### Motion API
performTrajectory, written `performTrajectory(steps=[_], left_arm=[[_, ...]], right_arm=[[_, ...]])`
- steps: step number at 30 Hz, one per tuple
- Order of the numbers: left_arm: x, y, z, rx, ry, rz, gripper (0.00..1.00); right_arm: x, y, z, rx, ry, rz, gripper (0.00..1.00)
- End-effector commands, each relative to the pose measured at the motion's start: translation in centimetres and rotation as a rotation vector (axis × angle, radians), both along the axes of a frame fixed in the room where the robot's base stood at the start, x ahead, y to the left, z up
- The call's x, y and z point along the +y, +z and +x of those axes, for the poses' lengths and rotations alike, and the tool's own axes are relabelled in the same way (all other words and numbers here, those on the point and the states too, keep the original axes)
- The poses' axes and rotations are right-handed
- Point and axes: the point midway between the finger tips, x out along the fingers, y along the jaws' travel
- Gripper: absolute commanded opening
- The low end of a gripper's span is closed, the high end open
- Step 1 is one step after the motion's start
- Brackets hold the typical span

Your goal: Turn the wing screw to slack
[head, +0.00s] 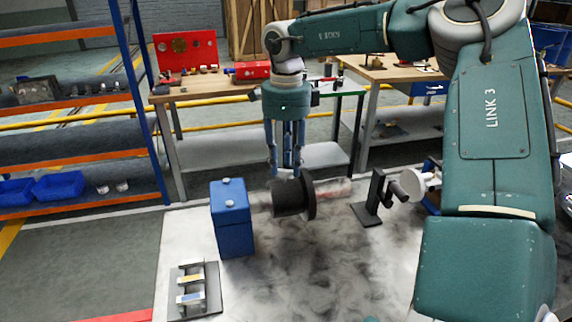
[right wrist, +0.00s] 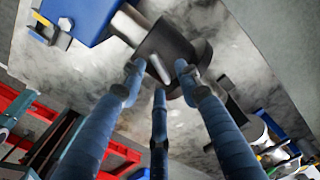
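A black flanged cylinder (head: 290,198) sits on a shaft beside a blue block (head: 231,218) on the stained pale table. In the right wrist view, the fingertips of my right gripper (right wrist: 160,77) appear in front of the black cylinder (right wrist: 168,47), and the blue block (right wrist: 82,18) is at upper left. I cannot tell whether any fingertip touches the cylinder. My left gripper is not in view.
A black stand with a pale disc (head: 372,196) stands right of the cylinder. A small dark rack (head: 193,290) lies at front left. A workbench with a red toolbox (head: 186,50) is behind. The front middle of the pale table (head: 300,280) is clear.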

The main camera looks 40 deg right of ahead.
Motion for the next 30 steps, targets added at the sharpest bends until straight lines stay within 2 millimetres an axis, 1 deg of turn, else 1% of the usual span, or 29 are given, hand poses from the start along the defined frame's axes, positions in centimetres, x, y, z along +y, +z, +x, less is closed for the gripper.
performTrajectory(steps=[1, 9, 12, 15, 18, 21, 30], left_arm=[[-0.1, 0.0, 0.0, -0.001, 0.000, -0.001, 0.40], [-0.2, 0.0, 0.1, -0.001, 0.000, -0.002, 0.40], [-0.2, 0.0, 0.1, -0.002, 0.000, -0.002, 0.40], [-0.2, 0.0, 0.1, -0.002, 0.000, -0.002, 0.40], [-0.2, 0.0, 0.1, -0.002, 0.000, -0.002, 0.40], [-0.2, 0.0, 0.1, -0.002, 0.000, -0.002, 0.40], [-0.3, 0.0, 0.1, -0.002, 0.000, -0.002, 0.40]], right_arm=[[0.0, 1.0, 0.1, -0.006, 0.000, -0.002, 0.33], [0.0, 6.8, 0.1, -0.006, 0.001, -0.002, 0.33], [0.0, 8.6, 0.1, -0.006, 0.000, -0.003, 0.33], [0.0, 9.8, 0.1, -0.006, 0.001, -0.002, 0.33], [0.0, 10.6, 0.1, -0.004, 0.001, -0.002, 0.33], [0.0, 10.9, 0.0, -0.004, 0.001, -0.002, 0.33], [0.0, 10.9, 0.0, -0.003, 0.001, -0.001, 0.33]])
